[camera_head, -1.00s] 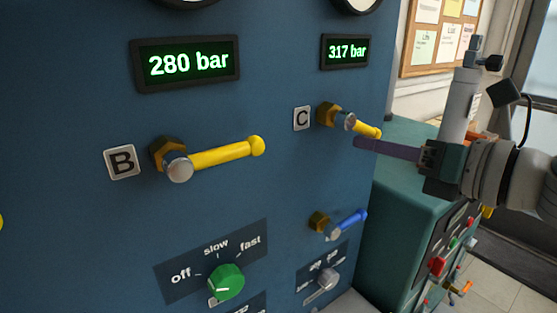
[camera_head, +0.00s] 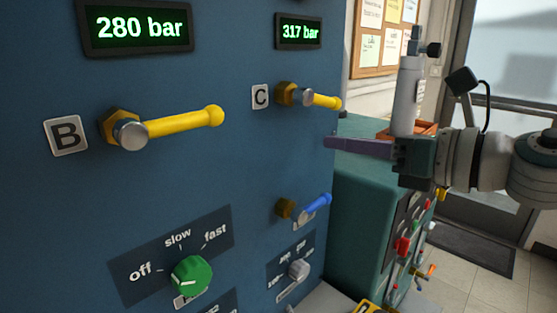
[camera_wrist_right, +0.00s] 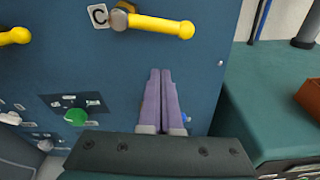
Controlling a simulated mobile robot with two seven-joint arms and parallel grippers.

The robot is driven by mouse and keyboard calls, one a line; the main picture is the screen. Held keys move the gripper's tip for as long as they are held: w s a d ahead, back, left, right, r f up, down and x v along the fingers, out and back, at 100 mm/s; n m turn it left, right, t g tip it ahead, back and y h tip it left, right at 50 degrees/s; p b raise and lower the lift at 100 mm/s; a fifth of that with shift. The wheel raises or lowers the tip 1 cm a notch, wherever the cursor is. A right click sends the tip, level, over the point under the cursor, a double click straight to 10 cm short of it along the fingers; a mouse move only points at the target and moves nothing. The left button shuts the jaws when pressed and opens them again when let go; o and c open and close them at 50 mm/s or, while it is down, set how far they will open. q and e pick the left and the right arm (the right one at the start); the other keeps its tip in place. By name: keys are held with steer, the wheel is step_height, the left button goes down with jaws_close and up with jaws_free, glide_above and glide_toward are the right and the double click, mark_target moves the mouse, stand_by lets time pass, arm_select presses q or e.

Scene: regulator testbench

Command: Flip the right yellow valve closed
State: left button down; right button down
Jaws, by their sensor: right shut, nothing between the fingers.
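The right yellow valve (camera_head: 322,101), beside the label C, has its handle pointing right on the blue panel. It also shows in the right wrist view (camera_wrist_right: 160,24), its handle lying roughly level. My right gripper (camera_head: 328,142) is shut and empty, with its purple fingers below the tip of the handle and apart from it in the picture. In the right wrist view the closed fingers (camera_wrist_right: 160,75) point towards the panel just under the handle. My left gripper is not in view.
Another yellow valve (camera_head: 178,125) by label B also points right. A blue-handled valve (camera_head: 316,204) sits below the gripper. A green knob (camera_head: 191,275) is at lower left. A teal cabinet (camera_head: 352,215) stands to the right of the panel.

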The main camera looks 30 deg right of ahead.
steer(key=b+v, duration=0.1)
steer(key=v, duration=0.6)
steer(key=shift+b, duration=0.4)
steer(key=shift+w+d, duration=0.1)
